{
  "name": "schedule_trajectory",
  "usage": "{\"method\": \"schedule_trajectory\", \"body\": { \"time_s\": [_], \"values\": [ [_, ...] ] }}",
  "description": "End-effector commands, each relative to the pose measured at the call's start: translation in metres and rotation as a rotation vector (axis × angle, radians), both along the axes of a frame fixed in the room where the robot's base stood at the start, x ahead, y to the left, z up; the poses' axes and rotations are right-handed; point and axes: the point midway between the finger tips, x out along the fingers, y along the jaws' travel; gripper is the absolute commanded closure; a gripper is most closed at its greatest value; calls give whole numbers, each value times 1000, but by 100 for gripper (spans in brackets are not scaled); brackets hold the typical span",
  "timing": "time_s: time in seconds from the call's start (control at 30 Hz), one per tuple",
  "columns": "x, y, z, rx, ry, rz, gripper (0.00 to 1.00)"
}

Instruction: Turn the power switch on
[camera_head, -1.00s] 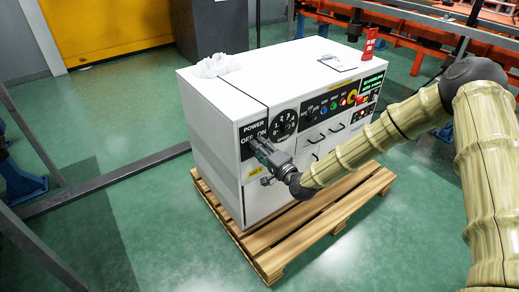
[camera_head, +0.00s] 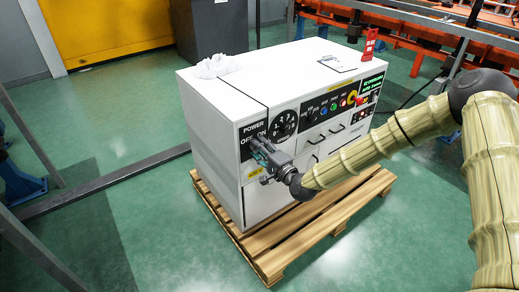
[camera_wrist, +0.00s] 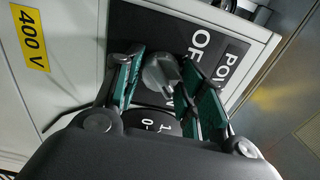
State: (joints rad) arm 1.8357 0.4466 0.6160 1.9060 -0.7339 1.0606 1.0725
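The power switch is a grey rotary knob (camera_wrist: 160,72) on a black panel (camera_head: 254,131) marked POWER, OFF and ON, at the left end of the white cabinet's front. My gripper (camera_head: 259,149) is in front of this panel and hides the knob in the head view. In the wrist view my gripper (camera_wrist: 168,78) is open, with a green-padded finger on each side of the knob. A gap shows between the knob and the right finger; the left finger is very close to it, and I cannot tell if it touches.
The white cabinet (camera_head: 225,123) stands on a wooden pallet (camera_head: 262,253). A round dial (camera_head: 284,124), buttons and drawer handles lie right of the panel. A yellow 400 V label (camera_wrist: 30,38) is beside it. A crumpled white cloth (camera_head: 216,66) and a red sign (camera_head: 370,42) are on top.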

Motion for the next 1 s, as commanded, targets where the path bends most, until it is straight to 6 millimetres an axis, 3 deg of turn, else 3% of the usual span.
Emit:
{"method": "schedule_trajectory", "body": {
  "time_s": [0.07, 0.53, 1.0],
  "values": [
    [0, 0, 0, 0, 0, 0, 41],
    [-7, -5, 0, -1, -1, 1, 41],
    [-71, -52, 0, 1, 1, -1, 41]
  ]
}}
